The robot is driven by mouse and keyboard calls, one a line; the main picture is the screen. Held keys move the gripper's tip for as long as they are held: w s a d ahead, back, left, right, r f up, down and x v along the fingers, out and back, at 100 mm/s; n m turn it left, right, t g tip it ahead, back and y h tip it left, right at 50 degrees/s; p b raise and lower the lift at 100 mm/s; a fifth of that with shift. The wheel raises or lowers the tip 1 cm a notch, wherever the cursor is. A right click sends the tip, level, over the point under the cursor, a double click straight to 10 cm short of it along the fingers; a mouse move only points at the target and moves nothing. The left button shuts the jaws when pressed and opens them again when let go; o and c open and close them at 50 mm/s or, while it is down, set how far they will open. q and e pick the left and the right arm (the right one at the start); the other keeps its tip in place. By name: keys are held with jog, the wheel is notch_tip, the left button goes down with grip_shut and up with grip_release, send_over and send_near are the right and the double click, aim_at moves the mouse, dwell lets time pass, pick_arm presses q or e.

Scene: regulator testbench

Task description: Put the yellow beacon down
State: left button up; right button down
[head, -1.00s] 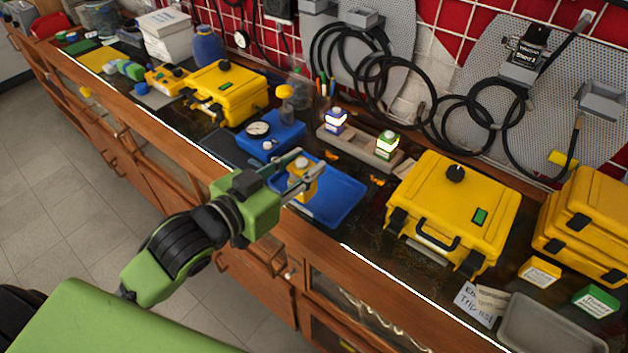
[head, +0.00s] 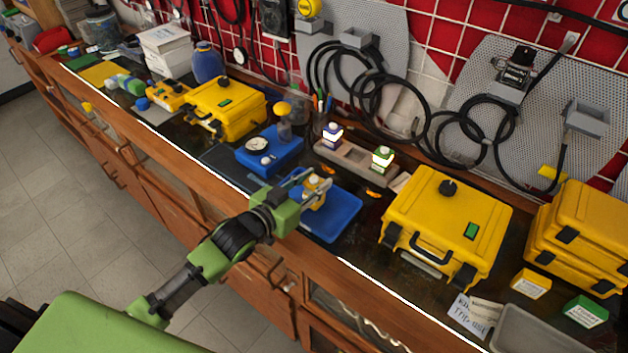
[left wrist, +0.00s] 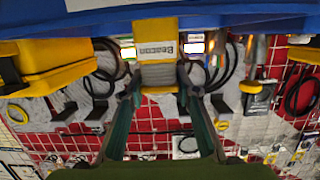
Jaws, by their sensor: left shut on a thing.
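The yellow beacon (head: 317,187) is held upright by my left gripper (head: 308,186), over the back part of the blue tray (head: 330,222). In the left wrist view the beacon (left wrist: 157,72), yellow with a pale label band, sits between the two fingertips (left wrist: 157,88). That view is upside down, and the blue tray (left wrist: 230,19) runs along its top, close to the beacon. I cannot tell whether the beacon's base touches the tray. My right gripper is out of view.
A blue gauge box (head: 270,153) stands left of the tray. Behind, a grey holder (head: 352,158) carries a purple beacon (head: 332,133) and a green beacon (head: 382,157), both lit. A large yellow case (head: 440,225) stands to the right. The tray's front is empty.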

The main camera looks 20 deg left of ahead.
pick_arm(q)
jog(key=shift+f, duration=0.4)
jog(key=o, duration=1.1)
jog(key=shift+o, duration=0.2)
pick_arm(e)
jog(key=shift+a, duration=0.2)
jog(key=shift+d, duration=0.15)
pick_arm(q)
jog(key=shift+r, duration=0.25)
jog(key=b+v, duration=0.1)
jog(key=v, duration=1.1)
jog(key=shift+b, duration=0.4)
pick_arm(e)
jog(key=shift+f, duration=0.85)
pick_arm(q)
jog(key=shift+f, duration=0.15)
